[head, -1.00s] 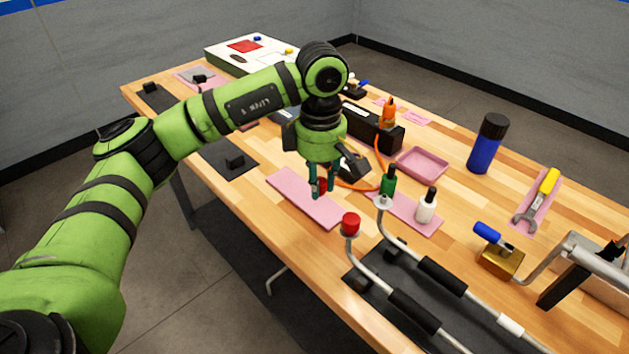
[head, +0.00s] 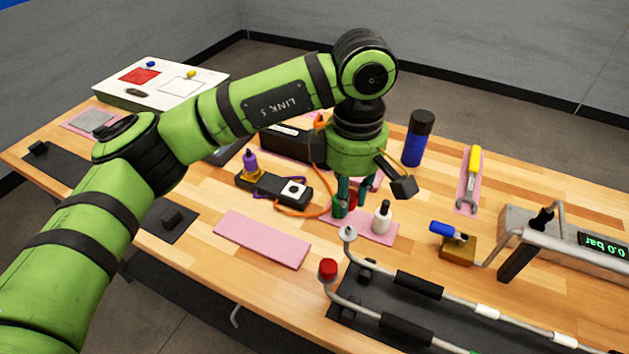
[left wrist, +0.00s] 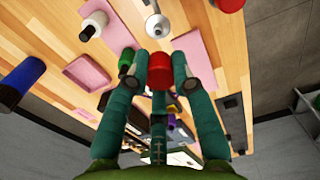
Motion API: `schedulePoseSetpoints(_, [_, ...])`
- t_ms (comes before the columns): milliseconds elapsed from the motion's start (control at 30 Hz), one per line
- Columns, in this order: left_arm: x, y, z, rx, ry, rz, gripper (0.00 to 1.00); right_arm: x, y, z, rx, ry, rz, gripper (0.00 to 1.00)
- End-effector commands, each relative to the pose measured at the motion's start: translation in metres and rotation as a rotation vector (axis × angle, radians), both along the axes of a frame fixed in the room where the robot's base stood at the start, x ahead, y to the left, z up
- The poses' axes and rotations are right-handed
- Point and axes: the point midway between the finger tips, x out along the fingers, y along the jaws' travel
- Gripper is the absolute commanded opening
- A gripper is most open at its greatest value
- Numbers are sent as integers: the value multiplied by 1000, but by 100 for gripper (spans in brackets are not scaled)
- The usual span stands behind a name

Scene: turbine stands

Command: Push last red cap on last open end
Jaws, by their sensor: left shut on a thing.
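My left gripper (head: 354,205) points down and is shut on a small red cap (left wrist: 160,71). The cap sits between the fingertips in the left wrist view and is partly hidden in the head view. A bent metal pipe has a bare pale open end (head: 348,233), just in front of the gripper and apart from the held cap. This open end also shows in the left wrist view (left wrist: 157,24), beyond the cap. A second pipe end beside it wears a red cap (head: 328,268). My right gripper is not in view.
A green bottle (head: 339,209) stands close to the gripper fingers, and a white bottle (head: 381,219) stands to the right. An empty pink mat (head: 262,239) lies to the left. A brass valve with a blue handle (head: 455,240) stands at the right.

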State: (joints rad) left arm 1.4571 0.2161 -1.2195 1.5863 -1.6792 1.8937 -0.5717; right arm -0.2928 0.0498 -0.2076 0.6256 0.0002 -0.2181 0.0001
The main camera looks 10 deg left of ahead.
Motion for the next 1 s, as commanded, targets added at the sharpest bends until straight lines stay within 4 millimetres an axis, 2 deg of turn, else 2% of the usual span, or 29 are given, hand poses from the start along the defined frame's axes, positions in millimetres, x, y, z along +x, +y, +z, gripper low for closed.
schedulePoseSetpoints(233, [-1, -1, -16, 0, 2, -1, 0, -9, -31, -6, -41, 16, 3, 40])
schedulePoseSetpoints(367, [0, 0, -29, 0, 1, 0, 0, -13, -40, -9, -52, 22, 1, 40])
schedulePoseSetpoints(467, [0, 0, -41, 1, -1, 0, 0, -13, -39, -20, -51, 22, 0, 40])
schedulePoseSetpoints(600, [0, 0, -48, 1, -1, 0, 0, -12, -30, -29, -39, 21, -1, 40])
schedulePoseSetpoints(800, [0, 0, -48, 0, -1, 0, 0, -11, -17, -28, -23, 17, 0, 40])
schedulePoseSetpoints(1000, [0, 0, -47, 0, -1, 0, 0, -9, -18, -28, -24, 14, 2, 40])
